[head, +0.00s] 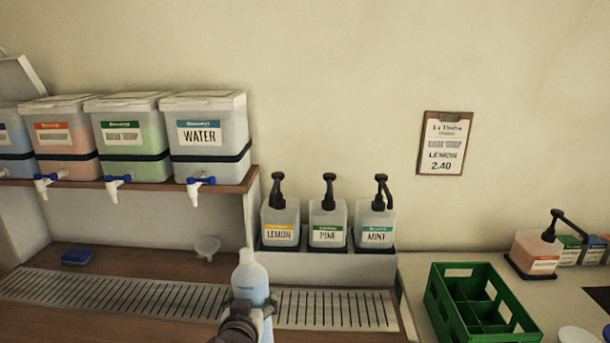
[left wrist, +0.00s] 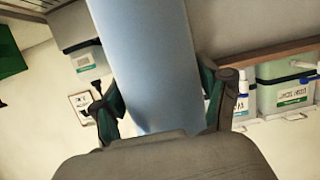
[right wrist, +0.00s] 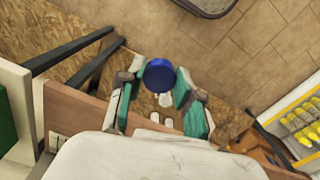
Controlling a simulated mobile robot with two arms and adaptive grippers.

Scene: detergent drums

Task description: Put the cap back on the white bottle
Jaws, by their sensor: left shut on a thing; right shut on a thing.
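The white bottle (head: 250,278) stands upright in the head view in front of the slatted drain grate. No cap shows on its narrow white neck. My left gripper (head: 250,308) is shut around its lower part. In the left wrist view the bottle's pale blue-grey body (left wrist: 145,55) lies between the two fingers (left wrist: 162,95). The blue cap (right wrist: 159,74) shows in the right wrist view, pinched between the fingertips of my right gripper (right wrist: 158,85), with the floor far below. The right gripper and the cap are outside the head view.
A white funnel (head: 207,246) and a blue sponge (head: 77,257) lie behind the grate (head: 120,297). Pump bottles (head: 328,222) stand on a ledge behind. Drums with taps (head: 205,135) fill the left shelf. A green crate (head: 452,300) stands at right.

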